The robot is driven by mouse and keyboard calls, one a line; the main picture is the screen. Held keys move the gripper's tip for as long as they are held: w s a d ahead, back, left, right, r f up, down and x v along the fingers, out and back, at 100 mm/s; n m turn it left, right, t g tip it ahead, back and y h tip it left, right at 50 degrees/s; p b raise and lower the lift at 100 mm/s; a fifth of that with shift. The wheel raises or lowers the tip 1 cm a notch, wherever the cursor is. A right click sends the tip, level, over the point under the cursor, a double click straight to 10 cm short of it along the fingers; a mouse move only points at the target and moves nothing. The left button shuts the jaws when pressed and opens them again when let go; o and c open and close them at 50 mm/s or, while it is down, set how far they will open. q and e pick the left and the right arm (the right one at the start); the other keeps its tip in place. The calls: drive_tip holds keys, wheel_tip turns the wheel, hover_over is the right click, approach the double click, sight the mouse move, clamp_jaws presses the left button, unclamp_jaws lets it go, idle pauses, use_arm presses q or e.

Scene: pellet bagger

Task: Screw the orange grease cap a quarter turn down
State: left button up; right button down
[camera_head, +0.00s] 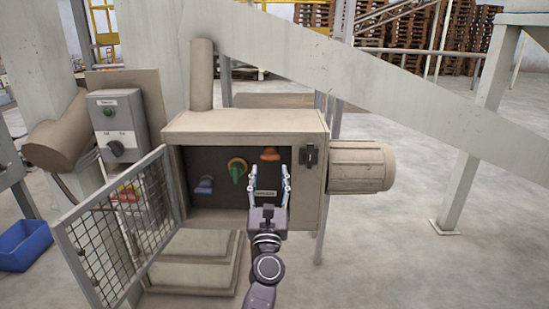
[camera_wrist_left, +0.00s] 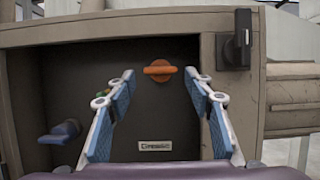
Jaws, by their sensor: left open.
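The orange grease cap (camera_head: 269,154) sits on the dark back panel of the open beige cabinet, above a small label. It also shows in the left wrist view (camera_wrist_left: 160,70), with the label reading "Grease" (camera_wrist_left: 155,146) below it. My left gripper (camera_head: 269,172) is open and empty in front of the cabinet opening, with its fingers pointing at the panel. In the left wrist view the cap appears between and just beyond the two fingertips (camera_wrist_left: 160,82), apart from them. My right gripper is not in view.
A green handle with a yellow ring (camera_head: 237,170) and a blue handle (camera_head: 204,186) are left of the cap. A black latch (camera_head: 309,156) is on the cabinet's right front edge. The mesh door (camera_head: 115,225) stands open at left. A blue bin (camera_head: 24,245) is on the floor.

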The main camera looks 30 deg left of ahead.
sight(270, 159)
use_arm(q)
drive_tip(key=p+x, duration=0.1)
drive_tip(key=x, duration=0.6)
drive_tip(key=shift+w+f+p, duration=0.1)
drive_tip(key=shift+w+p, duration=0.05)
drive_tip(key=shift+p, duration=0.2)
drive_tip(key=c, duration=0.9)
drive_tip(key=shift+m, duration=0.3)
